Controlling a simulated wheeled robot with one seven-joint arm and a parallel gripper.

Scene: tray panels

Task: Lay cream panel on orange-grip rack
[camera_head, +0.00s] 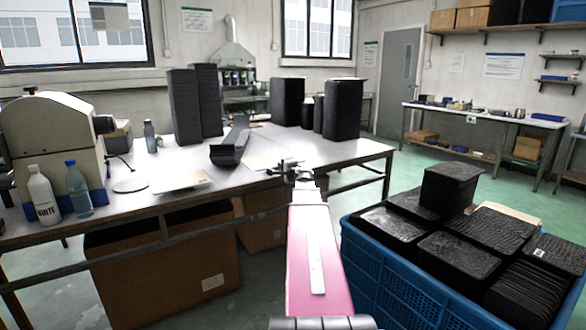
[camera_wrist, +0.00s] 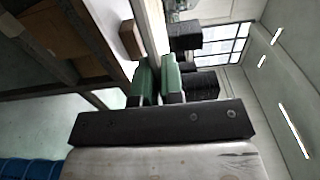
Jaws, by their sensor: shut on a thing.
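My gripper (camera_head: 290,168) is at the table's near right edge in the head view. In the wrist view its two green fingers (camera_wrist: 158,80) are closed on a thin pale strip (camera_wrist: 152,38), which looks like a panel seen edge-on. In the head view a cream panel (camera_head: 268,160) shows just beyond the gripper, over the tabletop; I cannot tell if it touches the table. A second flat cream piece (camera_head: 182,180) lies on the table at the left. I cannot make out any orange grips, so I cannot identify the rack.
The white table (camera_head: 235,184) also carries a dark angled tray (camera_head: 230,150), tall black stacks (camera_head: 343,108), a beige machine (camera_head: 50,140) and bottles (camera_head: 77,190). A blue crate (camera_head: 395,280) of black trays stands at the right. Cardboard boxes (camera_head: 165,265) sit under the table.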

